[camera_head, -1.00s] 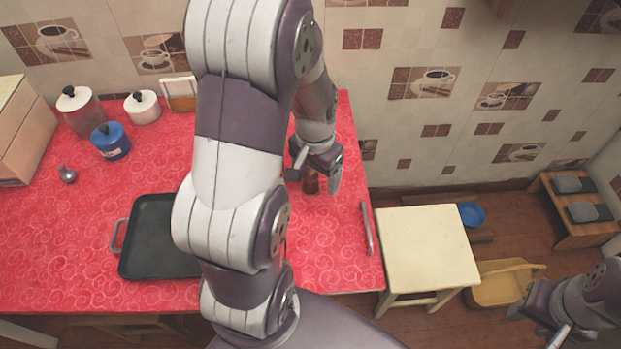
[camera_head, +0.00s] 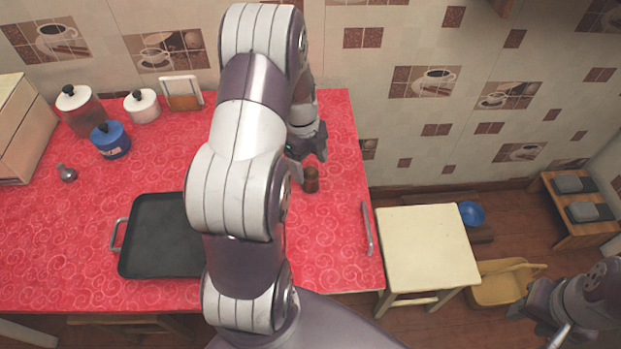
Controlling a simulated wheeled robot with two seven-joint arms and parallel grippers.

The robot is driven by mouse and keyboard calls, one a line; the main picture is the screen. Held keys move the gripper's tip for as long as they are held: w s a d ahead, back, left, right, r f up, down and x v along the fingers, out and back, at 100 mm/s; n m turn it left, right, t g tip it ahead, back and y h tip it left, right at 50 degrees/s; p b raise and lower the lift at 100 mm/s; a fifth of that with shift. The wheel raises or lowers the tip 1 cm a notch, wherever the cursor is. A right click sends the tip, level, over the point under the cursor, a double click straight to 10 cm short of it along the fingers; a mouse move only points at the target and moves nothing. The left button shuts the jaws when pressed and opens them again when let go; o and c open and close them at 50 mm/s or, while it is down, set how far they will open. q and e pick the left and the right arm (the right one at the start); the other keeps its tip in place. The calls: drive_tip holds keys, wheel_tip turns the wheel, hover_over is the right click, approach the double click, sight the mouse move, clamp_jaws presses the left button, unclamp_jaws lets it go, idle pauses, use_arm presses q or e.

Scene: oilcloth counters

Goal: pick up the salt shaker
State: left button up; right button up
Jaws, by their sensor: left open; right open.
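A small dark brown cylinder (camera_head: 311,180), which looks like a shaker, stands upright on the red counter (camera_head: 330,235). My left gripper (camera_head: 308,157) is open just behind and above it, with nothing seen between the fingers; I cannot tell whether they touch it. My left arm hides part of the gripper and the counter. A small grey metallic item (camera_head: 67,172) with a rounded body lies far left; I cannot tell which of the two is the salt shaker. My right gripper (camera_head: 530,312) is open at the lower right, away from the counter.
A black tray (camera_head: 158,235) lies left of my arm. Behind it stand a blue jar (camera_head: 111,141), white-lidded canisters (camera_head: 142,107) and a framed holder (camera_head: 182,93). A metal handle-like bar (camera_head: 367,229) lies near the right edge. A cream stool (camera_head: 426,245) stands beyond it.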

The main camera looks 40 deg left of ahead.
sight(311, 178)
use_arm(q)
drive_tip(key=f, duration=0.5)
drive_tip(key=shift+s+d+f, duration=0.1)
drive_tip(key=shift+s+d, duration=0.05)
drive_tip(key=shift+d, duration=0.2)
drive_tip(key=shift+f, duration=0.35)
drive_tip(key=shift+r, duration=0.1)
drive_tip(key=c, duration=1.1)
drive_tip(key=shift+c, duration=0.2)
